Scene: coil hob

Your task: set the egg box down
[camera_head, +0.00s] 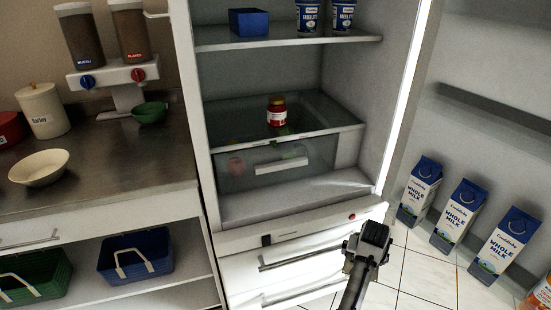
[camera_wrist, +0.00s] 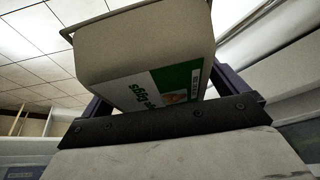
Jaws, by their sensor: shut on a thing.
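The egg box (camera_wrist: 140,50) is a grey carton with a green and white label and a barcode. It fills the upper middle of the wrist view, tilted in the picture. My gripper (camera_wrist: 158,90) is shut on it, with a dark finger on each side. In the head view a dark part of my arm shows low in front of the fridge, but I cannot make out the egg box there. The open fridge (camera_head: 290,185) has a glass middle shelf (camera_head: 325,122) with a red-labelled jar (camera_head: 277,111) on it.
The fridge's top shelf (camera_head: 290,41) holds a blue box (camera_head: 248,22) and two tubs (camera_head: 308,17). Several milk cartons (camera_head: 456,215) stand at the right, by the open door. The glass shelf has free room beside the jar. A counter (camera_head: 110,160) with bowls lies left.

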